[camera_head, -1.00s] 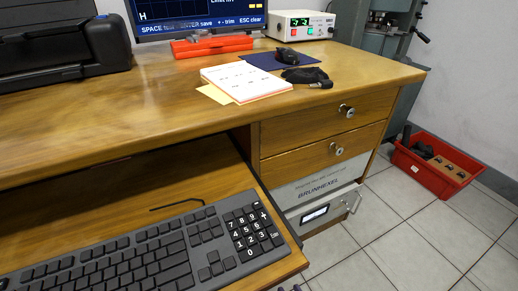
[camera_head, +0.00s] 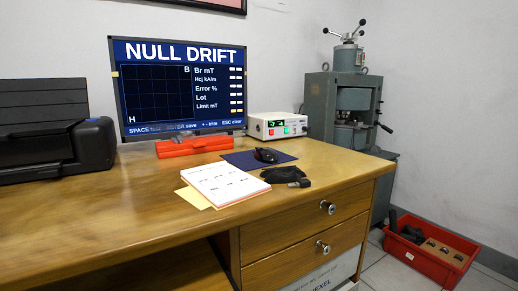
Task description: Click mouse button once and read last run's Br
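The black mouse (camera_head: 265,155) sits on a dark blue mat (camera_head: 240,161) towards the right of the desk. The monitor (camera_head: 180,86) stands at the back and reads "NULL DRIFT" at the top. Its right side lists Br mT, Hcj kA/m, Error %, Lot and Limit mT, with short marks beside each and no legible numbers. An empty grid with B and H labels fills the left of the screen. Neither of my grippers shows in the head view.
A red case (camera_head: 194,145) lies below the monitor. A white instrument (camera_head: 278,125) stands right of it. A notepad (camera_head: 223,183) and a black bundle (camera_head: 286,175) lie near the mouse. A black printer (camera_head: 52,137) is at left. A red crate (camera_head: 432,250) is on the floor.

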